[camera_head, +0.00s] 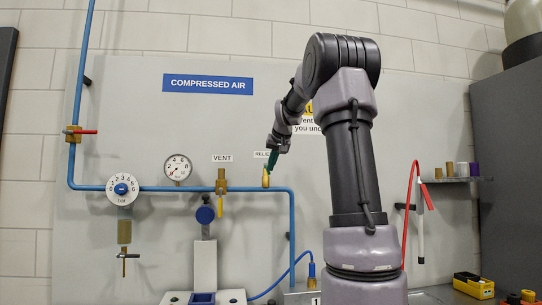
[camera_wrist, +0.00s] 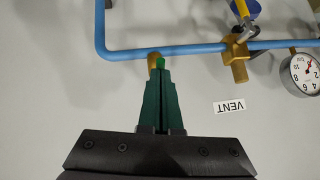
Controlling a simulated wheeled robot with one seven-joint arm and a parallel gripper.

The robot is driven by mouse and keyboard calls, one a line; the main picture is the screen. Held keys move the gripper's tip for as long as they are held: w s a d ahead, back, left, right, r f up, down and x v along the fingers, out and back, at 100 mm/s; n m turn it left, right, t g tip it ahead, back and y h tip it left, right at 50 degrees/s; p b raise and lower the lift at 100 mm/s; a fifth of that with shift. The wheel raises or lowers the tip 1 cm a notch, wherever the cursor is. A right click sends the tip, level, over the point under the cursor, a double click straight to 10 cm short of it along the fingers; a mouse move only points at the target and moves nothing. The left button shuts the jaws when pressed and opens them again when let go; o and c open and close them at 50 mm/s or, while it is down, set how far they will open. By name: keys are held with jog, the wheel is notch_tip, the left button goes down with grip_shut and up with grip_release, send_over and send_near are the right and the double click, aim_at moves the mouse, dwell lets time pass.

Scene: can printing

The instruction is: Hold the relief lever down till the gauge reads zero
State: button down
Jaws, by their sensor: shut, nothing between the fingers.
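The relief valve (camera_head: 266,180) is a small brass fitting on the blue pipe under the RELIEF label, which my arm partly covers. My gripper (camera_head: 270,164) is shut and empty, pointing down just above it. In the wrist view, its dark green fingers (camera_wrist: 161,80) meet at the brass relief valve (camera_wrist: 153,60), with a bright green tip (camera_wrist: 161,63) between them and the pipe. I cannot tell whether the lever is pressed. The round white gauge (camera_head: 177,167) has a red needle toward its lower left, the low end; the exact reading is too small. It also shows upside down in the wrist view (camera_wrist: 302,72).
A brass vent valve (camera_head: 221,187) with a yellow handle is left of the relief valve. A regulator dial (camera_head: 122,189) and a red-handled valve (camera_head: 78,132) are farther left. A red hose (camera_head: 408,210) hangs at the right. Open air lies before the panel.

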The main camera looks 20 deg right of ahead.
jog(key=shift+r, duration=0.1)
dwell(0.7)
jog(key=shift+r, duration=0.7)
jog(key=v, duration=1.3)
jog(key=shift+d, duration=0.2)
jog(key=shift+r, duration=0.15)
